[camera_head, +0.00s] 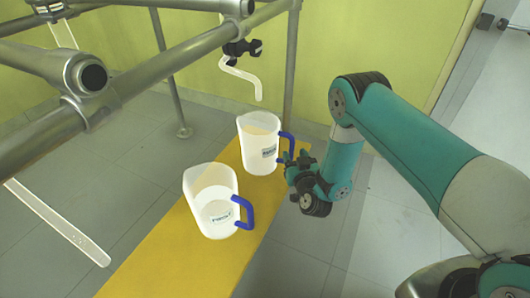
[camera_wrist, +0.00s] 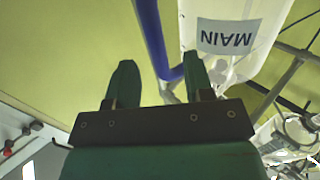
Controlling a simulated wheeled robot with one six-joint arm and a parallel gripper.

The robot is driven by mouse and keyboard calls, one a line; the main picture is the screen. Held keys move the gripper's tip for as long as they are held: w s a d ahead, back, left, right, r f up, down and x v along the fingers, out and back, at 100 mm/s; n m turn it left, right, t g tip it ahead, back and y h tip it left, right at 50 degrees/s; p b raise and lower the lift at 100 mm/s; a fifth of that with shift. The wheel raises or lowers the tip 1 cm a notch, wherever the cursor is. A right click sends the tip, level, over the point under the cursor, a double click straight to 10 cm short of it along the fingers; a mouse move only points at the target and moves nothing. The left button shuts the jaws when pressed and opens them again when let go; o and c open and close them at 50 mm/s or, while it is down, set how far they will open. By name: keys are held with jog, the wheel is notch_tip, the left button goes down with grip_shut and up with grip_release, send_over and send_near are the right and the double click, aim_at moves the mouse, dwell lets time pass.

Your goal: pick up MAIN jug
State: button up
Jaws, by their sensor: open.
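The MAIN jug (camera_wrist: 232,42) is white and translucent, with its label upside down in the wrist view. In the head view it appears to be the farther jug (camera_head: 257,142), upright on the yellow bench, with a blue handle (camera_head: 287,138) on its right. My gripper (camera_head: 288,160) is at that handle. In the wrist view my gripper (camera_wrist: 160,72) is open, with the blue handle (camera_wrist: 152,35) running between its two fingers. The right finger overlaps the handle's edge in the picture; I cannot tell whether they touch.
A second white jug (camera_head: 212,202) with a blue handle stands nearer on the yellow bench (camera_head: 165,262). A metal pipe frame (camera_head: 150,75) crosses the upper left. A bent white tube (camera_head: 242,75) hangs above the farther jug.

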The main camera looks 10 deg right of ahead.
aim_at(293, 150)
jog(key=w, duration=0.1)
jog(key=w+b, duration=0.2)
jog(key=shift+d+f, duration=0.1)
jog(key=shift+f, duration=0.15)
jog(key=shift+w+r, duration=0.3)
jog(key=shift+w, duration=0.3)
grip_shut()
